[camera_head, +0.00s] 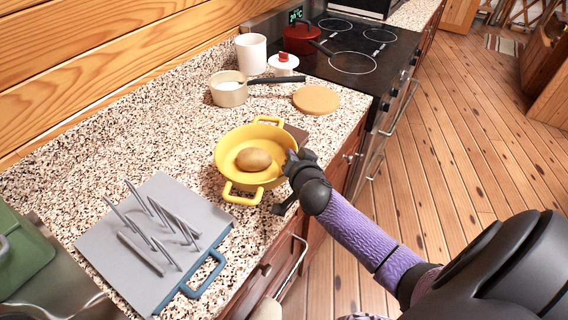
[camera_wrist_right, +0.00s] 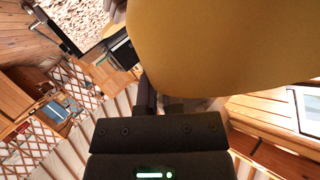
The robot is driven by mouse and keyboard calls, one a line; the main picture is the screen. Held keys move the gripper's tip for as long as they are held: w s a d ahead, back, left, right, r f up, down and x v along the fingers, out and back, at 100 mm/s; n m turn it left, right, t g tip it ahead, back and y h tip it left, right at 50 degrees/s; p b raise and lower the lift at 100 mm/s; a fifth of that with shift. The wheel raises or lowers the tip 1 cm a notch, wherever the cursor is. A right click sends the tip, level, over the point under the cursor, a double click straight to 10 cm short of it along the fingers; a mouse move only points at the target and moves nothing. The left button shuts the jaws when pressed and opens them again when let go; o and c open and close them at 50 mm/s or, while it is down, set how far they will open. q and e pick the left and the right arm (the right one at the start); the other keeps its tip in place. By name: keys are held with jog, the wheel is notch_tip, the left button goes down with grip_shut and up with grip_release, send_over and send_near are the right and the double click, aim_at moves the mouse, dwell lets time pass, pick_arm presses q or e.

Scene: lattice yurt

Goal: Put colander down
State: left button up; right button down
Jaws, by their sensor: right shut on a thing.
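The yellow colander (camera_head: 228,157) has two loop handles and holds a brown potato-like item (camera_head: 254,160). In the head view it is at the front part of the speckled counter (camera_head: 190,130); I cannot tell whether its base touches the counter. My right gripper (camera_head: 292,168) is shut on the colander at its right side. In the right wrist view the colander's yellow wall (camera_wrist_right: 230,45) fills the upper right, close to the gripper (camera_wrist_right: 160,105); the fingertips are mostly hidden. My left gripper is not in view.
A grey rack with upright pegs (camera_head: 110,235) and a blue handle is at the front left. A beige pot (camera_head: 229,92), white canister (camera_head: 251,53), lidded white jar (camera_head: 283,63) and round wooden board (camera_head: 316,99) stand behind. A brown item (camera_head: 297,134) lies beside the colander. The stove (camera_head: 345,62) holds a red pot (camera_head: 301,38).

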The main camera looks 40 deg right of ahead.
notch_tip(320, 180, down, 3)
jog(key=shift+b, duration=0.45)
jog(key=shift+r, duration=0.1)
jog(key=c, duration=1.2)
grip_release()
jog(key=shift+f, duration=0.2)
jog(key=o, duration=0.4)
jog(key=shift+r, duration=0.1)
jog(key=shift+o, duration=0.2)
